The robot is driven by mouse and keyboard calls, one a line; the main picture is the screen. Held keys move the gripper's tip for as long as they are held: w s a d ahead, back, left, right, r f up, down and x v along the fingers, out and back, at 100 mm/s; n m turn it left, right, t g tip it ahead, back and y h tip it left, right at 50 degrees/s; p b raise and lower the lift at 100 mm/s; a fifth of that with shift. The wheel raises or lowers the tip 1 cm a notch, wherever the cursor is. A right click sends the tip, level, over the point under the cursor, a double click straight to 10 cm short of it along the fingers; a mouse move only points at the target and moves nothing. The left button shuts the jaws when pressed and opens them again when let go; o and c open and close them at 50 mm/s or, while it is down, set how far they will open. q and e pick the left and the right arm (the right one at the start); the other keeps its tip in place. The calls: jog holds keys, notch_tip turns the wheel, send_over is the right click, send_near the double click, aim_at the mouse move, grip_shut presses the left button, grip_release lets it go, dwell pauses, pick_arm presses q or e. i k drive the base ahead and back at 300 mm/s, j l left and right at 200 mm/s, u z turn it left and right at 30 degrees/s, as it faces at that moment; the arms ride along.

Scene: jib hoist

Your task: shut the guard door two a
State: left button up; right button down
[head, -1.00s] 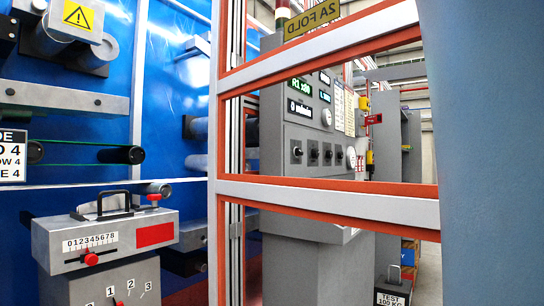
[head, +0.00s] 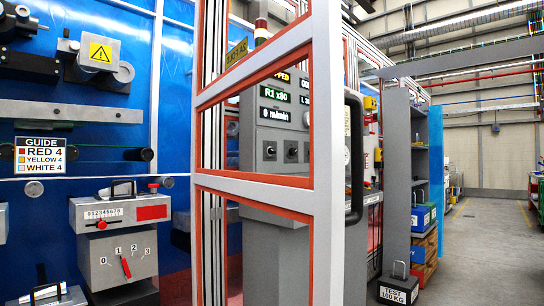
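The guard door (head: 254,192), a silver frame with orange inner edging and see-through panes, stands open at a steep angle in the middle of the head view. A yellow sign (head: 237,52) with lettering that appears reversed is near its top left. A black bar handle (head: 355,158) shows beside its near right edge. The door's lower end is cut off by the picture. Neither of my grippers is in view.
The blue machine wall with rollers and a grey dial box (head: 122,252) is at left. A grey control cabinet (head: 282,150) shows through the door. At right stand a grey shelf rack (head: 397,150) and a test weight (head: 398,288). The aisle floor (head: 480,250) is clear.

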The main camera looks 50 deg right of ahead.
aim_at(317, 201)
jog(key=k+l, duration=0.15)
jog(key=l, duration=0.15)
jog(key=k+l, duration=0.1)
jog(key=l, duration=0.25)
jog(key=k+l, duration=0.15)
jog(key=l, duration=0.15)
jog(key=k+l, duration=0.15)
jog(key=l, duration=0.8)
jog(key=i+l+z, duration=0.1)
jog(key=l, duration=0.55)
